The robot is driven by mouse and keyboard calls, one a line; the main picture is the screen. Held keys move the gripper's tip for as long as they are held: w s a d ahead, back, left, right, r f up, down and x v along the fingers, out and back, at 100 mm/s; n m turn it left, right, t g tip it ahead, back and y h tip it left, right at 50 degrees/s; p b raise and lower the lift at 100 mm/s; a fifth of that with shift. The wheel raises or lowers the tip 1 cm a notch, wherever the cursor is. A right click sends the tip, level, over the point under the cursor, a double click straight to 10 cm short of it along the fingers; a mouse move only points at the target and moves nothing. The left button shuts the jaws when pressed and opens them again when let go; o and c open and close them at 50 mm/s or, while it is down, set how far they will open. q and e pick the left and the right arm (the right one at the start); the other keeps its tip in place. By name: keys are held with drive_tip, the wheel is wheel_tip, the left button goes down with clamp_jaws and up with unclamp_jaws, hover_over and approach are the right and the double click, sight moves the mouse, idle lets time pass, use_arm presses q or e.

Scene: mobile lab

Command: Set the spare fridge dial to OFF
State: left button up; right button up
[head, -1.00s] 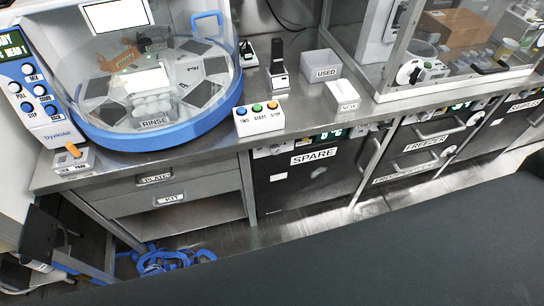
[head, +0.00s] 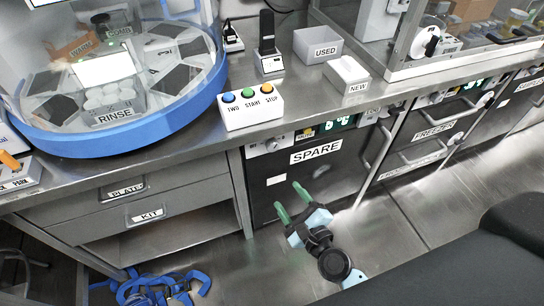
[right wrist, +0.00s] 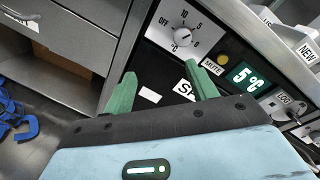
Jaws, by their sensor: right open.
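The spare fridge (head: 318,180) is the black-fronted unit under the counter, with a SPARE label. In the head view the dial (head: 272,145) is small, at the panel's top left. My right gripper (head: 290,202) is open and empty in front of the fridge door, below the dial. In the right wrist view its green fingers (right wrist: 161,75) point toward the panel, apart from the knob. My left gripper is not in view.
The fridge display (right wrist: 247,76) reads 5 °C, beside a yellow MUTE button (right wrist: 223,59). The counter edge overhangs the panel. A button box (head: 252,109) stands above it. Drawers (head: 150,190) are at the left, and blue straps (head: 150,288) lie on the floor.

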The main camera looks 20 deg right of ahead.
sight(274, 148)
drive_tip(key=shift+w+d+r+m+t+h+b, duration=0.3)
drive_tip(key=shift+w+m+b, duration=0.25)
drive_tip(key=shift+w+m, duration=1.55)
drive_tip(key=shift+w+d+r+m+t+h+b, duration=0.1)
drive_tip(key=shift+w+d+r+m+h+b, duration=0.45)
drive_tip(key=shift+w, duration=2.7)
drive_tip(key=shift+w+a+f+m+t+h+b, duration=0.15)
drive_tip(key=shift+w+m+b, duration=0.45)
drive_tip(key=shift+w+m, duration=1.7)
drive_tip(key=shift+w+n, duration=0.35)
drive_tip(key=c, duration=1)
